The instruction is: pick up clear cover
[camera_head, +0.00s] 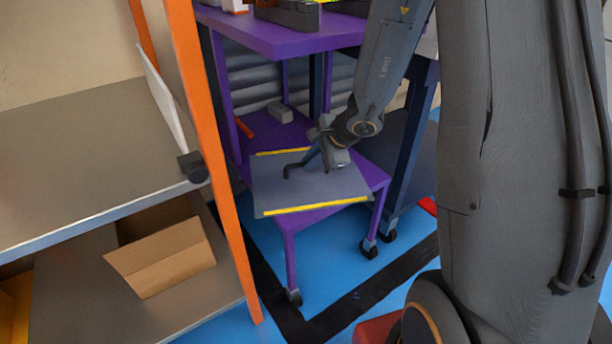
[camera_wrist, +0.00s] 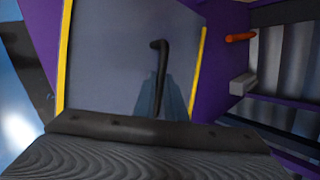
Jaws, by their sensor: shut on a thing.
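The clear cover (camera_head: 320,190) is a flat, greyish see-through panel with yellow strips along two opposite edges. It lies over the lower purple shelf of the cart in the head view, and also fills much of the wrist view (camera_wrist: 110,60). A black bent handle (camera_head: 295,168) stands up from it and shows in the wrist view (camera_wrist: 160,65). My gripper (camera_head: 316,156) is at the handle, above the panel. In the wrist view its bluish fingers (camera_wrist: 161,95) are shut on the handle's lower part. Whether the panel touches the shelf, I cannot tell.
The purple cart's upper shelf (camera_head: 270,32) overhangs the back. A grey block (camera_head: 280,112) and an orange-red piece (camera_head: 245,128) lie behind the cover. An orange post (camera_head: 215,150) and a grey shelf unit (camera_head: 90,165) stand left. A cardboard box (camera_head: 165,258) sits lower left.

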